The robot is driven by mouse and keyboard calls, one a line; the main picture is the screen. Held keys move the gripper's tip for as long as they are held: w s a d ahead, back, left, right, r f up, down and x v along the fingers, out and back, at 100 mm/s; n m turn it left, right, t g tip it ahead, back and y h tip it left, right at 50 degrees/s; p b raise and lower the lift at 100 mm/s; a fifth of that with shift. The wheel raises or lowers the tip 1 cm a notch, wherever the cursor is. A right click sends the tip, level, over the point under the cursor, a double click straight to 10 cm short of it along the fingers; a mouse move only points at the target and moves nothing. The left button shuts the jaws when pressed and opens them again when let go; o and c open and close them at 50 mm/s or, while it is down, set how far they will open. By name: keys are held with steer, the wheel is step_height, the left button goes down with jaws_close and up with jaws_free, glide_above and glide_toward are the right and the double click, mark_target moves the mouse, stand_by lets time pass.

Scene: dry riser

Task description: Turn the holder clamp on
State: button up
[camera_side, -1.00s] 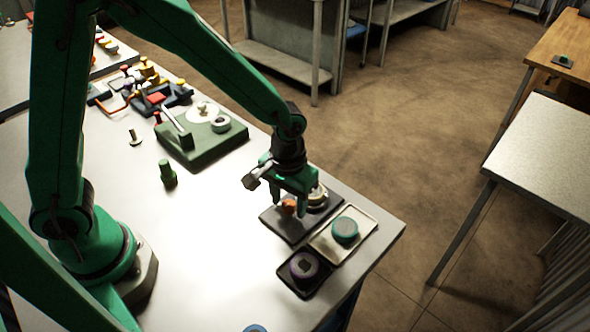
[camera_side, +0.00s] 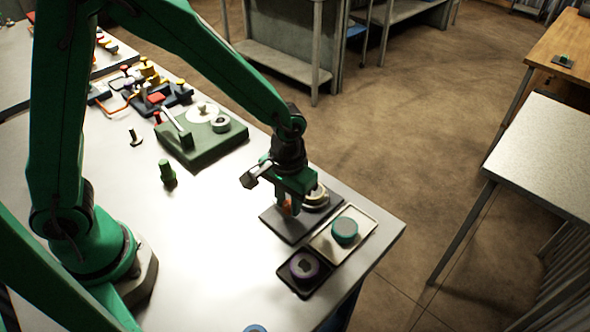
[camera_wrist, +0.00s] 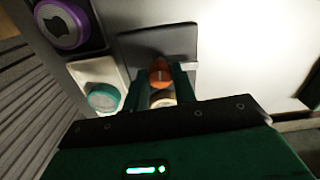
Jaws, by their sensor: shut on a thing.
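The holder clamp shows as an orange knob (camera_wrist: 161,74) between my fingers in the wrist view, on a dark base plate (camera_side: 280,226) near the table's right corner. My gripper (camera_side: 288,207) points down over this plate. Its green fingers are shut on the orange knob, which they mostly hide in the side view. A pale round part (camera_side: 317,195) stands on the same plate just right of my gripper; it also shows partly in the wrist view (camera_wrist: 162,99) beyond the knob. How far the knob is turned cannot be told.
A light tray (camera_side: 361,216) with a teal round piece (camera_side: 344,230) and a dark tray (camera_side: 311,289) with a purple round piece (camera_side: 304,266) lie next to the plate. A green fixture (camera_side: 205,148) and a green peg (camera_side: 167,172) stand farther left. The table between is clear.

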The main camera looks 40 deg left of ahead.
mark_target(288, 203)
steer(key=m, duration=0.8)
steer(key=shift+m, duration=0.4)
steer(key=m, duration=0.4)
steer(key=shift+w+m, duration=0.1)
steer(key=shift+m, duration=2)
steer(key=o, duration=1)
steer(key=shift+a, duration=0.1)
steer(key=shift+r, duration=0.1)
steer(key=shift+r, duration=3.8)
